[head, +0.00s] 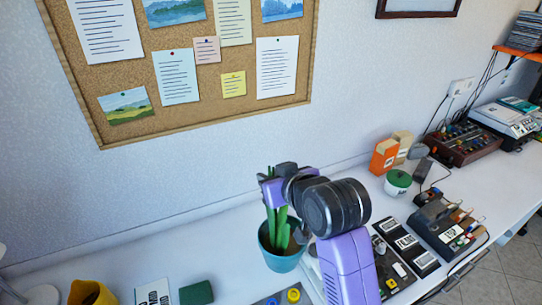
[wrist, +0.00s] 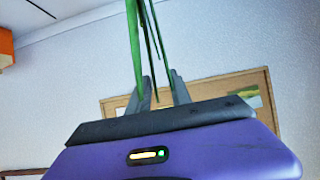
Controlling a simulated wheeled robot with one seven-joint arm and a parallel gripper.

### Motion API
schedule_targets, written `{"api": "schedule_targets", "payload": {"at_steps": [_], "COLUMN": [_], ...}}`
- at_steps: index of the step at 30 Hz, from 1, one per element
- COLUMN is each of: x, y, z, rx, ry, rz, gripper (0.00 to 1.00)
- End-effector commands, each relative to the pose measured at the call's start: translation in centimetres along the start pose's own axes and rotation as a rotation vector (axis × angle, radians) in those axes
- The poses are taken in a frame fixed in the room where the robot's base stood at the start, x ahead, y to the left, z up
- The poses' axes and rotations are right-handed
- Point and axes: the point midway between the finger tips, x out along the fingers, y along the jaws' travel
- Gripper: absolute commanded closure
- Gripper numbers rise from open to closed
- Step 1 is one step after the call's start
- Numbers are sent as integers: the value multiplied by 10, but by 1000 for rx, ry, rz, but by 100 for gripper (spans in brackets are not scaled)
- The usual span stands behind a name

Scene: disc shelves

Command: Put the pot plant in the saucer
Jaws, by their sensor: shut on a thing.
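In the wrist view, the green leaves (wrist: 136,45) rise between the two grey fingers (wrist: 160,92), so my gripper is shut on the plant. I cannot tell whether the pot touches the counter. I cannot make out a saucer for certain in either view.
A yellow container (head: 92,293) and a dark green block (head: 196,293) are at the lower left. To the right are an orange box (head: 384,156), a white tub with green lid (head: 398,182) and black devices (head: 447,226). A cork board (head: 190,55) hangs behind.

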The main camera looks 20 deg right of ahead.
Motion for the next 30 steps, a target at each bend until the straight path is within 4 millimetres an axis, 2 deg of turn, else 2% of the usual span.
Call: {"api": "schedule_targets", "payload": {"at_steps": [3, 11, 20, 30], "x": [6, 14, 30, 32], "y": [0, 0, -1, 0], "z": [12, 24, 54, 57], "rx": [-1, 0, -1, 0], "ry": [6, 9, 8, 11], "rz": [0, 0, -1, 0], "gripper": [100, 100, 100, 100]}}
